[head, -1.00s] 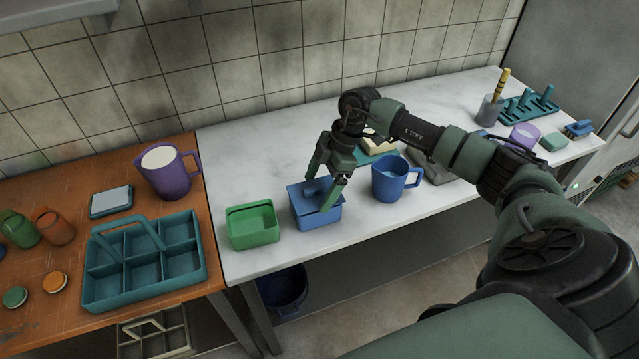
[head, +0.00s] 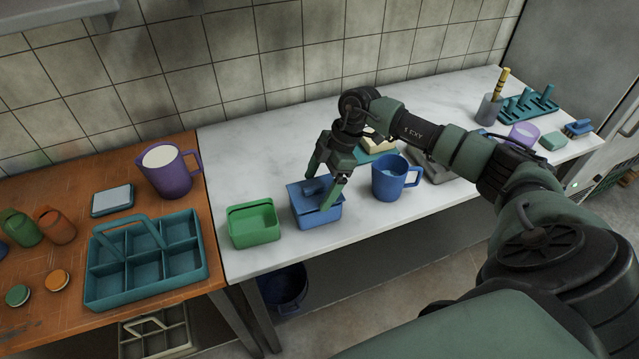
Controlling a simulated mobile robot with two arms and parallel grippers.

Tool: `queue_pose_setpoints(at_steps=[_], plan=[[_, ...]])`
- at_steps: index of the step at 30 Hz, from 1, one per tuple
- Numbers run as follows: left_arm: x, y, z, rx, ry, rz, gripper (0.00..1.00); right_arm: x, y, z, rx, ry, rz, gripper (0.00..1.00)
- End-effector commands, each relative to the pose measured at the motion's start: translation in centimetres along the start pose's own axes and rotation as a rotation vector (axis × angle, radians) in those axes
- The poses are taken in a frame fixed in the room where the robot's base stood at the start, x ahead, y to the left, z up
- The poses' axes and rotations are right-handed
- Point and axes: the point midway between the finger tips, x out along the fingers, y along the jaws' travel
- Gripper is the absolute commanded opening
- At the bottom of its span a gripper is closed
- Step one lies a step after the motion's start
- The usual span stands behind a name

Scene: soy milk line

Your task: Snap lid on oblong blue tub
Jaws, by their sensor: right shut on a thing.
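The oblong blue tub (head: 318,216) stands on the white marble counter, right of a green tub. The blue lid (head: 301,191) lies over the tub's top, with a raised grip in its middle. My left gripper is not in view.
A green open tub (head: 253,226) stands close to the left. A blue mug (head: 390,180) stands close to the right. A teal divided caddy (head: 147,283) and a purple jug (head: 168,174) are on the wooden table.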

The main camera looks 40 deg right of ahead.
Motion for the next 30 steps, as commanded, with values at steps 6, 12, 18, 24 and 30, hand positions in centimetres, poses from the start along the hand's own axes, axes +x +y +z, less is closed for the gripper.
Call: queue_pose_setpoints(at_steps=[6, 12, 18, 24, 30], plan=[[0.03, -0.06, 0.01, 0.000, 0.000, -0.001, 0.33, 0.04, -0.01, 0.00, 0.000, 0.000, 0.000, 0.50], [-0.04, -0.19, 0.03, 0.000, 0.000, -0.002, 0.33, 0.01, -0.01, -0.01, 0.000, 0.000, 0.000, 0.50], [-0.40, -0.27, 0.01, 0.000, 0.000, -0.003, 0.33, -0.06, -0.02, -0.02, 0.000, 0.000, -0.001, 0.50], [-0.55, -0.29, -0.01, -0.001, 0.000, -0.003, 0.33, 0.01, -0.03, 0.01, 0.000, 0.000, -0.001, 0.50], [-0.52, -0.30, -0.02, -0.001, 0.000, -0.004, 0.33, 0.04, -0.02, 0.03, 0.000, 0.000, -0.001, 0.50]])
